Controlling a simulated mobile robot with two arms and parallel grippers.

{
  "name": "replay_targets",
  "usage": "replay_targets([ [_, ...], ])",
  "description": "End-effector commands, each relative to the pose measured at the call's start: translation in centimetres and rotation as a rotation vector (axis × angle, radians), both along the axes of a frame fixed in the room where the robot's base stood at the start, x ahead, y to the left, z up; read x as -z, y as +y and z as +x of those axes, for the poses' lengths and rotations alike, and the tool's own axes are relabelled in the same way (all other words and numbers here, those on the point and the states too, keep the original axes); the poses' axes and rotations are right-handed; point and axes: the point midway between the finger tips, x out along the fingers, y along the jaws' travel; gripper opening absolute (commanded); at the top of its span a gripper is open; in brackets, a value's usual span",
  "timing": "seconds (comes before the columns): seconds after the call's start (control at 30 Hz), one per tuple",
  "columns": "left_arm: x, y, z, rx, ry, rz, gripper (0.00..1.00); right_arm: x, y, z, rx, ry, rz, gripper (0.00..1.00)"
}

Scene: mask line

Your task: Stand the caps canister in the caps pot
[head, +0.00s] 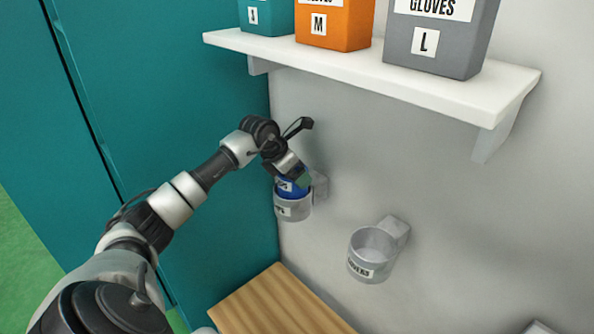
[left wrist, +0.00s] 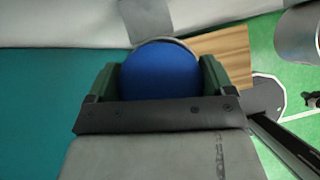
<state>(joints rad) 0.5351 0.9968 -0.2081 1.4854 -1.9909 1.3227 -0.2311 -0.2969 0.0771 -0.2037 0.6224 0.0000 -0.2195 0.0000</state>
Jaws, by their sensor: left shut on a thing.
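The blue canister (head: 291,187) is upright in the left wall pot (head: 293,209), a grey ring-like holder, with its lower part inside the pot. Its white label is partly covered, and the pot's lettering is too small to read. My left gripper (head: 292,178) is shut on the canister's upper part. In the left wrist view the round blue top of the canister (left wrist: 160,70) sits between the two green fingers (left wrist: 158,82), with a pale pot rim just beyond it. Whether the canister rests on the pot's bottom is hidden. My right gripper is not in view.
A second, empty wall pot (head: 372,254) hangs to the right. A white shelf (head: 380,75) above holds teal, orange (head: 335,25) and grey (head: 440,45) glove boxes. A teal wall (head: 170,90) is close on the left. A wooden surface (head: 275,305) lies below.

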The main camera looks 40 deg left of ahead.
Motion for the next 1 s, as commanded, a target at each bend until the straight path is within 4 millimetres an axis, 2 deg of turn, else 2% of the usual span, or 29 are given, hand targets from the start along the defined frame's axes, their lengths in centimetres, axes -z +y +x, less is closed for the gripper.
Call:
replay_targets([
  [0.47, 0.7, 0.1, 0.0, 0.0, -0.003, 0.002, 0.41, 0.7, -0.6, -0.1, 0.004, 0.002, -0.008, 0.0],
  [0.5, 0.6, 0.1, 0.0, 0.0, -0.003, 0.002, 0.89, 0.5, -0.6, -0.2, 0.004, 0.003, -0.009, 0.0],
  [0.57, 0.6, 0.0, 0.0, 0.0, -0.003, 0.002, 0.98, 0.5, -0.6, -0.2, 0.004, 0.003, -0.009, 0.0],
  [0.83, 0.4, 0.0, 0.0, 0.0, -0.002, 0.001, 1.0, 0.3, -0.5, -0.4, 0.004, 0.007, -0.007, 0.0],
  [0.93, -0.5, 0.0, 0.1, 0.001, -0.003, 0.0, 1.0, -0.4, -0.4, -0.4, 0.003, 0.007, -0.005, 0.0],
  [1.0, -1.0, 0.3, -0.6, 0.001, -0.004, 0.006, 1.0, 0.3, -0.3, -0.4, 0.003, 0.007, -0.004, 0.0],
])
